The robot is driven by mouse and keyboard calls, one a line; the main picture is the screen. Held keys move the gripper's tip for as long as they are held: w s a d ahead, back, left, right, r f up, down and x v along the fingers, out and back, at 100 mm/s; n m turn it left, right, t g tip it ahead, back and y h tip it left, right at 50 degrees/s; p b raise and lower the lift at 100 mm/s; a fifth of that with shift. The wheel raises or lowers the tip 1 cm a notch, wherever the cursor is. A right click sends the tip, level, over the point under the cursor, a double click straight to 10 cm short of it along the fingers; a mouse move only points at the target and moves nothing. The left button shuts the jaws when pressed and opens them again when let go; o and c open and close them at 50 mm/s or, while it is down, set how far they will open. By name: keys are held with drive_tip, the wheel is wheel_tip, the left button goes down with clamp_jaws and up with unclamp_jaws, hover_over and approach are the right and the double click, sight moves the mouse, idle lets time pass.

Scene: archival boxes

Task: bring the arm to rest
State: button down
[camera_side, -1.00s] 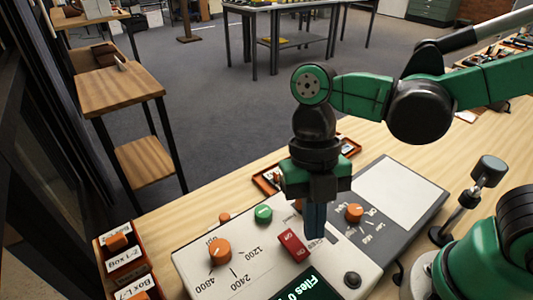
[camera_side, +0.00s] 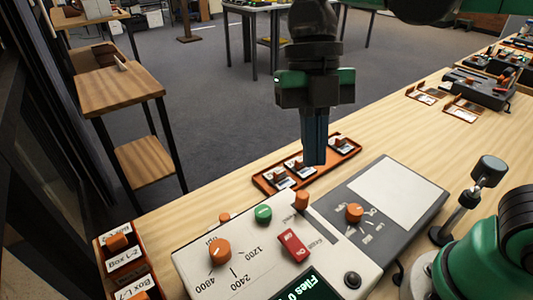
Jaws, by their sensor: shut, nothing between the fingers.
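My gripper (camera_side: 315,160) hangs straight down in the upper middle of the side view. Its blue fingers are together, with nothing between them. In the picture its fingertips overlap the orange tray (camera_side: 265,183) behind the console, and it appears well above the table. Part of my arm runs along the top edge, cut off by the frame.
The console (camera_side: 195,268) has orange knobs, a green button (camera_side: 263,213) and a red switch (camera_side: 294,245). A box with labelled cards (camera_side: 125,260) stands at lower left. More trays and devices (camera_side: 478,88) sit at right. The wooden table (camera_side: 400,140) is bare between.

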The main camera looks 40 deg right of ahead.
drive_tip(key=w+d+f+m+t+h, duration=0.1)
drive_tip(key=d+m+t, duration=0.4)
drive_tip(key=m, duration=1)
drive_tip(key=w+d+f+m+t, duration=0.3)
drive_tip(key=d+f+m+t, duration=0.2)
drive_tip(key=m, duration=1)
drive_tip(key=shift+w+d+f+m+t+h, duration=0.2)
drive_tip(key=shift+d+f+m+t+h, duration=0.15)
drive_tip(key=shift+d, duration=0.2)
drive_tip(key=shift+r, duration=0.1)
